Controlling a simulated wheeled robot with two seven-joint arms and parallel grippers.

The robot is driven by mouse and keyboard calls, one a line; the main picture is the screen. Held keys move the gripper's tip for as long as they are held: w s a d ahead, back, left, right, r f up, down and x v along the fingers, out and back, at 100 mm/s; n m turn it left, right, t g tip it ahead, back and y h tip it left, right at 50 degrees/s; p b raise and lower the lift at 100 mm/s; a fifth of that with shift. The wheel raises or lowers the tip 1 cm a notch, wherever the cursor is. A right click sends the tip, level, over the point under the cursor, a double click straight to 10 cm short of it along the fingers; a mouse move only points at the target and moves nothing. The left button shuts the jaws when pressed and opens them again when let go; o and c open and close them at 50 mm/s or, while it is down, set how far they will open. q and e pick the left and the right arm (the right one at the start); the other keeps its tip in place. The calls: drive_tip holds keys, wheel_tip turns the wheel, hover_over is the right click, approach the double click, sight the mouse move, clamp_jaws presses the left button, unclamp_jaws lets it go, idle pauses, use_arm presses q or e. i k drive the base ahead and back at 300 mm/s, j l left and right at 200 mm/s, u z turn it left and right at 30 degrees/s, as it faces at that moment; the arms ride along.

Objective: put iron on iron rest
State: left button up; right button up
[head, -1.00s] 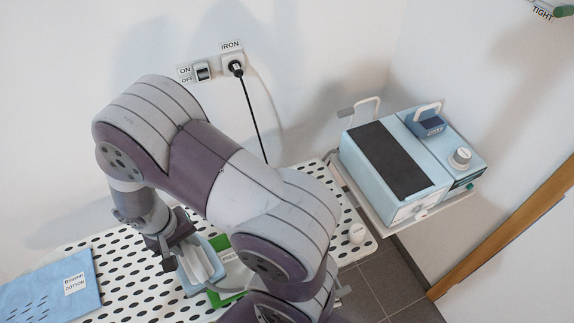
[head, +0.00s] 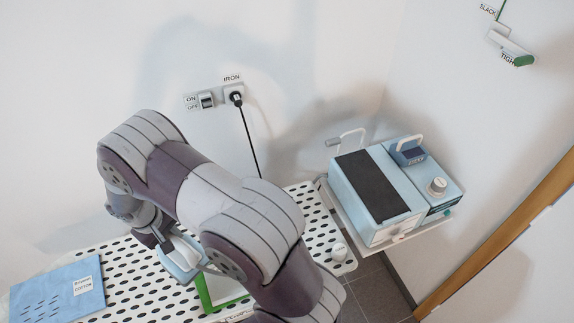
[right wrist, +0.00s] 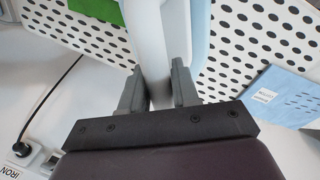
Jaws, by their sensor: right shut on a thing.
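My right gripper (head: 160,243) is shut on the handle of the pale blue and white iron (head: 183,264). The iron is over the perforated board, and my arm hides part of it. In the right wrist view my right fingers (right wrist: 158,88) stand on both sides of the white handle (right wrist: 150,40). I cannot tell how high the iron is above the board. To the right, a light blue station (head: 345,197) has a flat dark pad (head: 379,185) on top, which looks like the iron rest; the pad is empty. My left gripper is not in view.
A green-edged item (head: 206,294) lies on the white perforated board (head: 120,275), partly behind my arm. A folded blue cloth (head: 60,296) lies at left. A black cord (head: 250,140) hangs from the wall socket.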

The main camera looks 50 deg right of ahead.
sight(371, 181)
drive_tip(key=k+l, duration=0.45)
drive_tip(key=l, duration=0.15)
drive_tip(key=k+l, duration=0.45)
drive_tip(key=l, duration=0.15)
